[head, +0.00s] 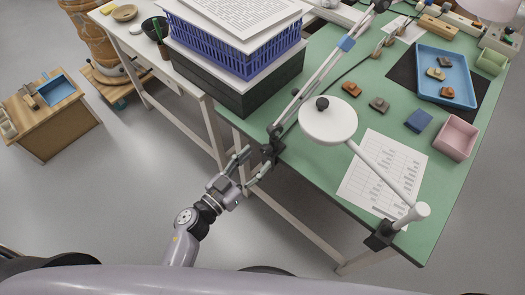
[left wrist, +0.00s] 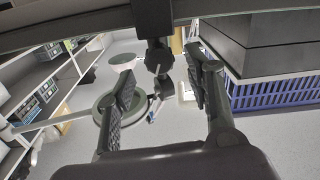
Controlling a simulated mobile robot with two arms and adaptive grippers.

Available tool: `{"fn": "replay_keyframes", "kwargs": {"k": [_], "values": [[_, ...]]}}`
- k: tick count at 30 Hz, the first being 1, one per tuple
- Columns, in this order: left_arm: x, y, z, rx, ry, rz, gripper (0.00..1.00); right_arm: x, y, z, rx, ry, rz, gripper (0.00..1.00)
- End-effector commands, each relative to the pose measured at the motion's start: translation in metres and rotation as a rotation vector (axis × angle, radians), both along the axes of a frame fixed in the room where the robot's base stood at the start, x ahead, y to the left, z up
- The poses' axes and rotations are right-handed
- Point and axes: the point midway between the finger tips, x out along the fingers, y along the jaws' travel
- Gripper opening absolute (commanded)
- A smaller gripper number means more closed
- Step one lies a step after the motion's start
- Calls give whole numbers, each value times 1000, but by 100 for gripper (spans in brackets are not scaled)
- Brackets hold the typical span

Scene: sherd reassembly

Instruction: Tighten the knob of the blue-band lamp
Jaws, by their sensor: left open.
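The blue-band lamp's long thin arm carries a blue band (head: 346,43) and slants down to a dark clamp (head: 270,150) on the green table's near-left edge. In the left wrist view, the clamp (left wrist: 152,18) is at the top centre, with its dark knob (left wrist: 160,58) below it. My left gripper (head: 256,161) is open at the clamp. In the left wrist view, its two fingers (left wrist: 160,76) stand on either side of the knob, with visible gaps. I cannot tell the depth between knob and fingertips. My right gripper is not in view.
A second, white lamp (head: 328,118) has its own clamp (head: 381,235) at the table's near corner. Dark boxes (head: 262,92) under a blue basket (head: 215,45) stand left of the clamp. Sherds, a blue tray (head: 425,75), a pink box (head: 455,138) and a printed sheet (head: 375,180) occupy the table.

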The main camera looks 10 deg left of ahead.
Motion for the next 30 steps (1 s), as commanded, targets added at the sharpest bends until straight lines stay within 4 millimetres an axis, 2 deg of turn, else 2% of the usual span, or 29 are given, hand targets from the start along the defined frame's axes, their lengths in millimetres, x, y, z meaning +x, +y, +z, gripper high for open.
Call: {"fn": "replay_keyframes", "kwargs": {"k": [1,6,18,30], "values": [[8,-6,2,-3,-1,0,48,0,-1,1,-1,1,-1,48],[25,-17,0,-1,0,1,48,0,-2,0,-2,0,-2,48],[31,-22,0,-1,1,0,48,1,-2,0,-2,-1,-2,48],[31,-21,0,-1,1,0,22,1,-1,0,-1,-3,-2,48]]}}
